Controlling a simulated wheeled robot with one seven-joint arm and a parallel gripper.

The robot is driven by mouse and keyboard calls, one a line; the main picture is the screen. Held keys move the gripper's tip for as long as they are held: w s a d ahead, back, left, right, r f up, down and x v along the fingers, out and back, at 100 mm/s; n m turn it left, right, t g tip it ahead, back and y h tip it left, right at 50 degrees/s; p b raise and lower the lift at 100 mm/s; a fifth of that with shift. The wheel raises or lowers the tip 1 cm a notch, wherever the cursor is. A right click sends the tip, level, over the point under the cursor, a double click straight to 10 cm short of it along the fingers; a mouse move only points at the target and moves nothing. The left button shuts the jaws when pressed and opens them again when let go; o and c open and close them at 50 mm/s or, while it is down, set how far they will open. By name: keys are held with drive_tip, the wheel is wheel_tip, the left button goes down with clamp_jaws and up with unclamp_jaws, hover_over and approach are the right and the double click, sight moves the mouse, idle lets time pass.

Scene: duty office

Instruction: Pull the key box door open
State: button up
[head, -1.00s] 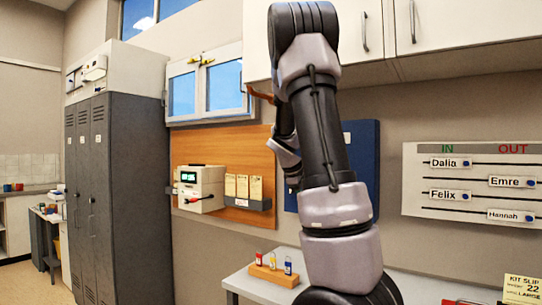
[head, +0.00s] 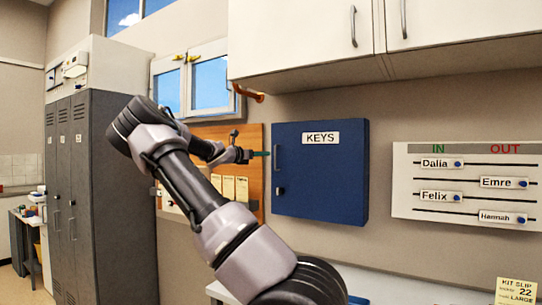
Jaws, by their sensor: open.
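The key box (head: 340,185) is a blue wall box with a white KEYS label (head: 321,138), right of the picture's middle in the head view. Its door looks shut. A dark upright handle (head: 277,158) is on the door's left side, with a dark knob (head: 280,190) below it. My gripper (head: 262,153) is small in the view, just left of the box and level with the handle. Its green-tipped end points right at the handle. It is open and appears empty; I cannot tell whether it touches the handle.
A wooden board (head: 256,190) hangs left of the box, partly behind my arm. White cupboards (head: 300,40) hang above, with an orange-brown hook-like thing (head: 250,94) below. A name board (head: 466,184) is to the right. Grey lockers (head: 100,190) stand left. The desk is mostly hidden.

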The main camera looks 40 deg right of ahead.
sight(273, 154)
drive_tip(key=d, duration=0.2)
drive_tip(key=w+d, duration=0.1)
drive_tip(key=d, duration=0.4)
drive_tip(key=shift+w+d, duration=0.1)
drive_tip(key=shift+w, duration=0.05)
clamp_jaws()
idle(1.2)
